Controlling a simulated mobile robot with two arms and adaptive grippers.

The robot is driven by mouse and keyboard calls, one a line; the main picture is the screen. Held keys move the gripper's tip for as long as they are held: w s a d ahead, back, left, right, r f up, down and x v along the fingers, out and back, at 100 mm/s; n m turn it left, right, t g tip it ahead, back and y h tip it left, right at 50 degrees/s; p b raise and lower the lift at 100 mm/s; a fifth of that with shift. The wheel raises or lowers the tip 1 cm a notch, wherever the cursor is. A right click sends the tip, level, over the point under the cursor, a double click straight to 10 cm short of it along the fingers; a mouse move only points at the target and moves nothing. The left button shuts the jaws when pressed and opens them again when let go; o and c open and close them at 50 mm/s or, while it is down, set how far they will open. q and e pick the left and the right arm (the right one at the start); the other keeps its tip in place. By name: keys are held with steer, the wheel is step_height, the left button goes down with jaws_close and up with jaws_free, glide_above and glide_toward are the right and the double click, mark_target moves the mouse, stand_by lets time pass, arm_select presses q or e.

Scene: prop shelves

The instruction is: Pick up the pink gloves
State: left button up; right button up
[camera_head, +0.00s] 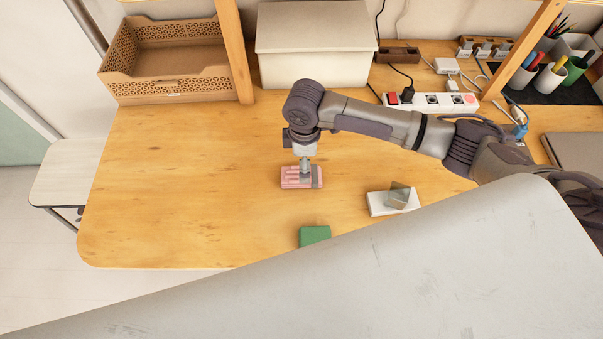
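The pink gloves (290,178) lie as a small flat bundle on the wooden table, near the middle of the head view. A grey strip shows at their right end. My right gripper (305,172) points down directly over the gloves, at the end of the arm that comes in from the right. Its fingertips are small and overlap the gloves in the picture. I cannot tell whether they are open or shut, or whether they touch the gloves. My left gripper is not in view.
A white block (378,207) with a grey angled piece and a green block (315,234) lie nearby. A lidded white box (314,38), brown basket (170,88) and power strip (430,103) stand behind. The table's left side is clear. A pale grey surface hides the front right.

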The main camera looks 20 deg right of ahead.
mark_target(290, 178)
steer(key=shift+f, duration=0.3)
steer(key=f, duration=0.1)
steer(key=f+p, duration=0.1)
steer(key=f, duration=0.2)
steer(key=shift+s+a, duration=0.1)
steer(key=shift+s, duration=0.2)
steer(key=shift+f, duration=0.45)
steer(key=shift+w+f, duration=0.1)
steer(key=shift+f, duration=0.05)
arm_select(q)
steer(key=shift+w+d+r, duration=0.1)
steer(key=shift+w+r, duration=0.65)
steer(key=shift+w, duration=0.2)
arm_select(e)
steer(key=c, duration=1)
